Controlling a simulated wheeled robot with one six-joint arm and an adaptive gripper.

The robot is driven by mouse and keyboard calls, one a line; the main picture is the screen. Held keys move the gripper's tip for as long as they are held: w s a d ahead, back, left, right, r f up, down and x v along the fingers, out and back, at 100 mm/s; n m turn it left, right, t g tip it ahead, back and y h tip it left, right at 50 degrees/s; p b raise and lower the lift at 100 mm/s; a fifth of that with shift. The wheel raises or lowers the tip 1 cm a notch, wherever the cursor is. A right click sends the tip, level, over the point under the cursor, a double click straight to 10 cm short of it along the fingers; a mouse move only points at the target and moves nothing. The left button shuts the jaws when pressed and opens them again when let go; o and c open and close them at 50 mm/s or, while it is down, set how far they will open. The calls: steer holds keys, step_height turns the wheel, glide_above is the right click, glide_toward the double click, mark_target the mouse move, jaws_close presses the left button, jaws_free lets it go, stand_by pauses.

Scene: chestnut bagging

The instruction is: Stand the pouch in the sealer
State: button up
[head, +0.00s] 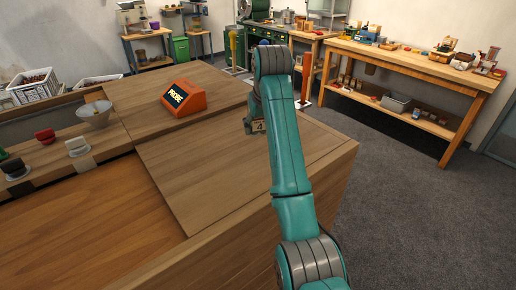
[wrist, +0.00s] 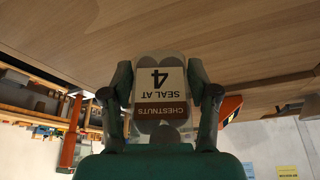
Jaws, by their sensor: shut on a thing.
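The pouch (wrist: 160,112) is pale with a brown band, and its label reads "CHESTNUTS SEAL AT 4". It appears upside down in the wrist view. My gripper (wrist: 159,78) is shut on it, with a finger on each side. In the head view only a small part of the pouch (head: 259,127) shows beside my arm, low over the far right part of the wooden counter.
A pale bowl (head: 95,113), a red item (head: 45,136) and a white item (head: 77,147) stand on the left of the counter (head: 190,160). Its middle is bare. A white crate (head: 33,86) stands behind at far left. A workbench (head: 410,64) stands at the right wall.

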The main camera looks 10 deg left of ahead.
steer(key=shift+f, duration=3.55)
steer(key=shift+f, duration=0.1)
steer(key=o, duration=1.2)
